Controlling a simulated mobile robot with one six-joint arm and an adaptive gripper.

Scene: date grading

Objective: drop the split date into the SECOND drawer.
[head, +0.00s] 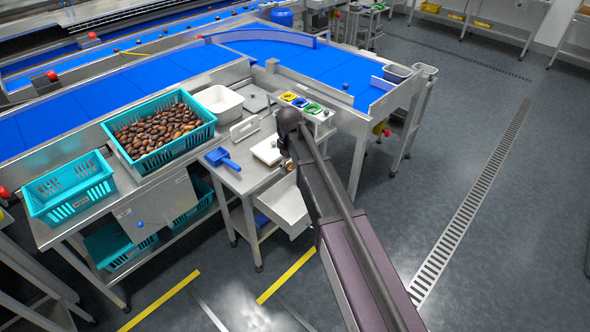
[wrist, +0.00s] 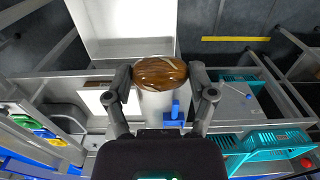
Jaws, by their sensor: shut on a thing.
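My gripper (wrist: 160,82) is shut on a glossy brown date with pale streaks, the split date (wrist: 159,72), held across its two fingers. In the head view my gripper (head: 288,163) is mostly hidden behind my dark arm, above the front edge of the steel side table. A white open drawer (head: 284,207) sticks out from the front of that table, below my gripper. In the wrist view the drawer (wrist: 120,48) lies just beyond the date; the part of its inside that shows looks empty. I cannot read any drawer label.
A white board (head: 267,151) and a blue scoop (head: 222,158) lie on the side table. A teal crate of dates (head: 205,107) and an emptier teal crate (head: 72,190) stand left. Yellow, blue and green rings sit behind my arm. Open floor lies right.

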